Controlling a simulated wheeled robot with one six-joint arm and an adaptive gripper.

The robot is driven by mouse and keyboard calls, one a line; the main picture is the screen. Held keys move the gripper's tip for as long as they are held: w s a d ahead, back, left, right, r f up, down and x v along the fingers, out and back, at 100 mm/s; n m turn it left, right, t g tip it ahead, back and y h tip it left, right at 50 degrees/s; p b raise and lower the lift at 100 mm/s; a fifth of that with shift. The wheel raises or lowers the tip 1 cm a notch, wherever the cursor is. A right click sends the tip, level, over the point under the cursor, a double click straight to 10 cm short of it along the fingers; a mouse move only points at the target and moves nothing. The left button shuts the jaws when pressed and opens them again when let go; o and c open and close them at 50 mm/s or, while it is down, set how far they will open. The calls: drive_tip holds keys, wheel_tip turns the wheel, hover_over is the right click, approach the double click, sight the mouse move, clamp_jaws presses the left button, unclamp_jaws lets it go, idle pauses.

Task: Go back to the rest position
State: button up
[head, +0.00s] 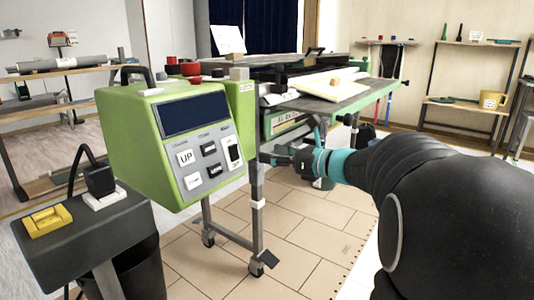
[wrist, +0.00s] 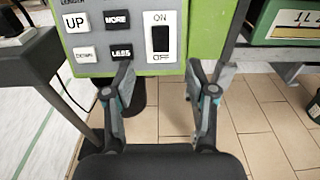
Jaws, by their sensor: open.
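My gripper (head: 282,160) is at the end of my dark arm with teal bands, to the right of the green control box (head: 128,135). In the wrist view my gripper (wrist: 158,80) is open, its two fingers apart with nothing between them. The box's panel lies ahead of the fingers, with the black ON/OFF switch (wrist: 161,36) above the gap. The fingertips overlap the panel's lower edge in that picture; I cannot tell whether they touch it. UP, DOWN, MORE and LESS buttons sit left of the switch.
The pasting machine's table (head: 350,98) stands behind the box on metal legs with castors. A grey side stand (head: 75,245) with a black plug and a yellow item is at the front left. Shelves line the back walls. Tiled floor below the machine is mostly clear.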

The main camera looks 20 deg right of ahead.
idle(0.5)
drive_tip(key=s+a+f+n+g+h+p, duration=0.1)
drive_tip(key=s+a+f+n+g+h, duration=0.1)
drive_tip(key=s+f+n+g, duration=0.4)
drive_tip(key=s+a+f+n+g+h+p, duration=0.1)
drive_tip(key=s+a+f+n+g+h, duration=0.1)
drive_tip(key=s+f+n, duration=0.65)
drive_tip(key=s+r+n+g+h+p, duration=0.2)
drive_tip(key=s+n+h+p, duration=0.25)
drive_tip(key=s+n, duration=0.6)
drive_tip(key=s+a+r+n+t+h+p, duration=0.1)
drive_tip(key=s+a+r+n+t+p, duration=0.1)
drive_tip(key=s+r, duration=0.3)
drive_tip(key=shift+s+a+r+n+p, duration=0.15)
drive_tip(key=shift+a+r+n+p, duration=0.55)
drive_tip(key=shift+r+n, duration=0.25)
